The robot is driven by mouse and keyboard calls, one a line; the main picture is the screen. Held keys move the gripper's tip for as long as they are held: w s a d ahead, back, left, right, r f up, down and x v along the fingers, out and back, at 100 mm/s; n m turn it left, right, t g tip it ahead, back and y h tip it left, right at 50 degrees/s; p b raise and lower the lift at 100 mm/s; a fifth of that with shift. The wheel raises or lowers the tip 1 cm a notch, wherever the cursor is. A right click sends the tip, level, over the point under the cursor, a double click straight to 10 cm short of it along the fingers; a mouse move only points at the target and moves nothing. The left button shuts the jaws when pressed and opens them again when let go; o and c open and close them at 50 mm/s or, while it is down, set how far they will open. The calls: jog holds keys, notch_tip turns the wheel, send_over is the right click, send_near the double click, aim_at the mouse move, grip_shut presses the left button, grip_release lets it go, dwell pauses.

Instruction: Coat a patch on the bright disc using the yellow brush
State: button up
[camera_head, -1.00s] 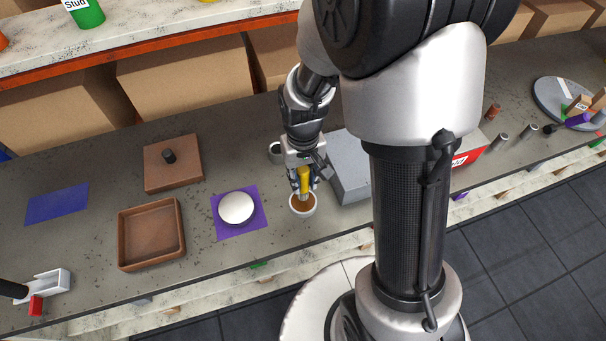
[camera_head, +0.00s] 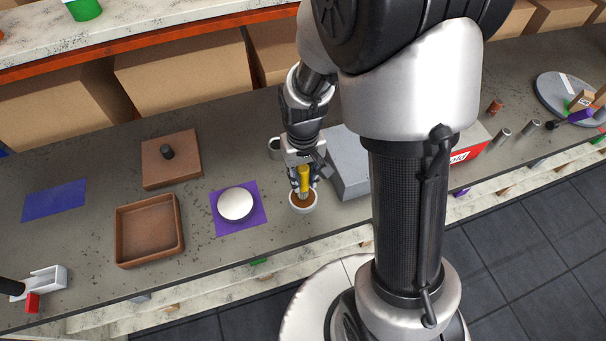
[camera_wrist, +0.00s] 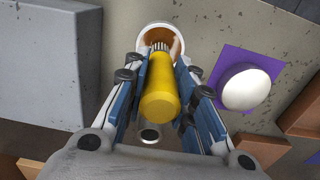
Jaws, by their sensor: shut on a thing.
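My gripper (camera_head: 303,180) is shut on the yellow brush (camera_head: 304,177), which also fills the middle of the wrist view (camera_wrist: 160,92). The brush points down, with its bristle end in a small white cup (camera_head: 303,207) that holds something orange-brown. In the wrist view the cup (camera_wrist: 152,27) is at the top, around the brush tip. How deep the bristles reach is hidden. The bright white disc (camera_head: 236,203) lies on a purple mat (camera_head: 256,220) to the left of the cup. It is to the right in the wrist view (camera_wrist: 246,87). No coating shows on its top.
A grey block (camera_head: 347,165) stands right of my gripper, and a small grey cup (camera_head: 275,147) stands behind it. A brown tray (camera_head: 121,256) and a brown lidded block (camera_head: 184,177) are left of the mat. Counter between mat and cup is clear.

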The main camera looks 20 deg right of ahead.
aim_at(303, 168)
jog(key=shift+s+f+b, duration=0.1)
jog(key=shift+f+b, duration=0.35)
jog(key=shift+f, duration=0.2)
dwell(1.2)
jog(key=shift+r+p, duration=2.85)
jog(key=shift+r, duration=0.75)
jog(key=shift+f, duration=0.1)
